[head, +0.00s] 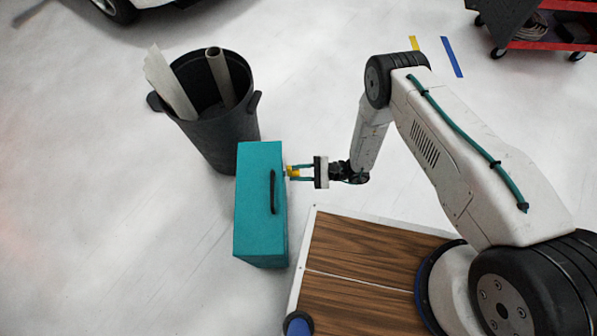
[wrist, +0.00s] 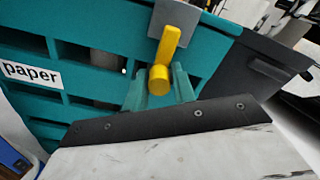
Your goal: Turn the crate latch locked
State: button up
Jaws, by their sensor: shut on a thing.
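The teal crate (head: 258,205) stands on the pale floor, left of my wood-topped base in the head view. In the wrist view its slatted side (wrist: 30,40) fills the upper left, with a white label reading "paper" (wrist: 31,73). The yellow latch (wrist: 174,45) sits on a grey plate (wrist: 172,17) on that side. Its handle points down and slightly left, ending in a round knob. My gripper (head: 289,172) reaches the crate's right side; its teal fingers (wrist: 160,85) are shut on the yellow latch, one on each side of the knob. The fingertips are partly hidden behind the knob.
A black bin (head: 215,125) holding rolls stands right behind the crate. A red cart (head: 550,40) is at the top right and a car's wheel (head: 115,8) at the top left. Floor left of the crate is clear.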

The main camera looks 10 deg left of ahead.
jog(key=shift+o, duration=0.3)
jog(key=shift+s+r+n, duration=0.1)
jog(key=shift+s+n, duration=0.2)
jog(key=shift+n, duration=0.2)
jog(key=o, duration=0.8)
jog(key=shift+w, duration=0.15)
jog(key=shift+w+d, duration=0.1)
jog(key=shift+d, duration=0.25)
jog(key=v, duration=0.7)
